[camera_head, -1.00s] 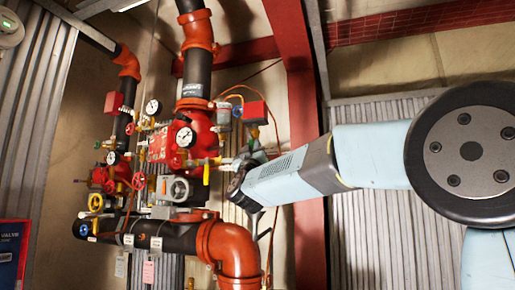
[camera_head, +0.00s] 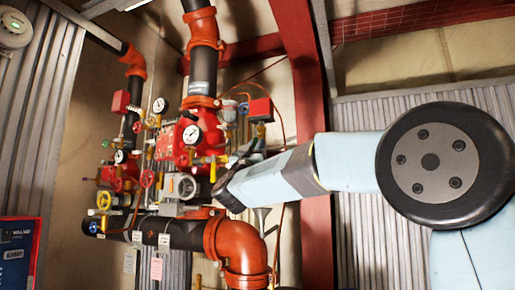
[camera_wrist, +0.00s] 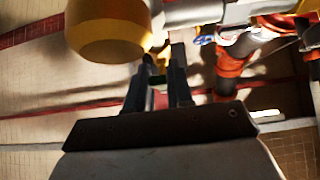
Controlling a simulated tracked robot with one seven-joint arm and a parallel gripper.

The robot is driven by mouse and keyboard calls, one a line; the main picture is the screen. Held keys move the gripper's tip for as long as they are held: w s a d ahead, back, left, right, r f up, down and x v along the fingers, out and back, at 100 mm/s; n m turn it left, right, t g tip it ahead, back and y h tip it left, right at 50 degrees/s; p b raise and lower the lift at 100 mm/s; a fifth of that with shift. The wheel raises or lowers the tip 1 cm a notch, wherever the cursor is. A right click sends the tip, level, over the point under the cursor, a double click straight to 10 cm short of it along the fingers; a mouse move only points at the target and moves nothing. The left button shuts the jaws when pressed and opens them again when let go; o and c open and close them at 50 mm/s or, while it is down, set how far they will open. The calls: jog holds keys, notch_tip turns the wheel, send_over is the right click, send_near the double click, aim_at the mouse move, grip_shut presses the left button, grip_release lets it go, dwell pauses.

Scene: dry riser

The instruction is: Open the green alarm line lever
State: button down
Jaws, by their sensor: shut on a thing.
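In the wrist view my gripper (camera_wrist: 160,82) has its two dark fingers close together, with a small dark green piece (camera_wrist: 157,80) between them. This looks like the green lever, but most of it is hidden by the fingers. In the head view my gripper (camera_head: 250,152) is at the right side of the red valve assembly (camera_head: 188,150), partly hidden by my wrist. I cannot make out the green lever there.
A large blurred yellow cylinder (camera_wrist: 108,32) is close to the fingers at upper left. A yellow lever (camera_head: 213,172) hangs left of my wrist. A pressure gauge (camera_head: 192,135), orange elbow pipe (camera_head: 240,250) and red steel column (camera_head: 316,225) stand close around my arm.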

jog(key=c, duration=1.1)
grip_release()
jog(key=v, duration=1.3)
jog(key=shift+s+a+f, duration=0.1)
jog(key=shift+s+f, duration=0.15)
jog(key=shift+f, duration=0.05)
